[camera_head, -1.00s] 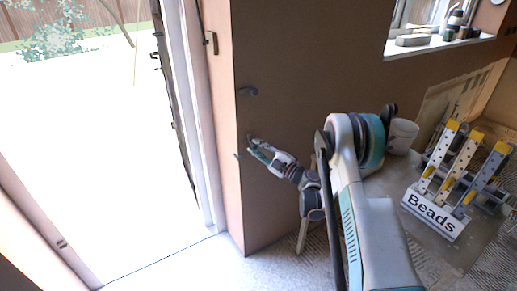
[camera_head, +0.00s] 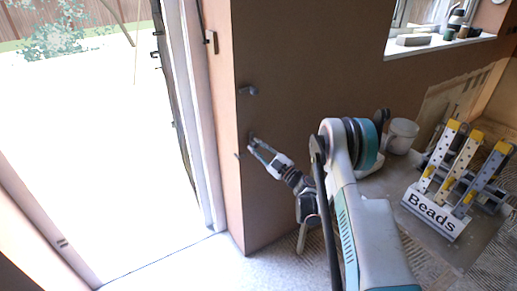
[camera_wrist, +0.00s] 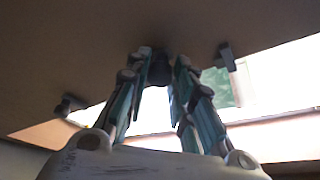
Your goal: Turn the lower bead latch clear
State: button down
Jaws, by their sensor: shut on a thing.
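My gripper (camera_head: 254,143) reaches the brown wall face beside its outer corner. In the wrist view, my gripper (camera_wrist: 160,75) has its two fingers shut on a dark knob-like piece (camera_wrist: 160,66) against the brown surface. This looks like the lower latch, but its turn angle is mostly hidden by the fingers. A small dark tab (camera_head: 238,155) shows at the corner edge just below left of the fingertips. I cannot tell whether it belongs to the gripped piece.
A bright open doorway (camera_head: 110,170) lies left of the corner. In the wrist view, dark latches (camera_wrist: 226,55) and (camera_wrist: 68,105) flank the fingers along the board edge. The wall between latches is clear.

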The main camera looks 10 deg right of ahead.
jog(key=c, duration=1.4)
grip_release()
jog(key=shift+o, duration=0.2)
jog(key=shift+r, duration=0.1)
notch_tip(320, 180, up, 10)
jog(key=shift+f, duration=0.15)
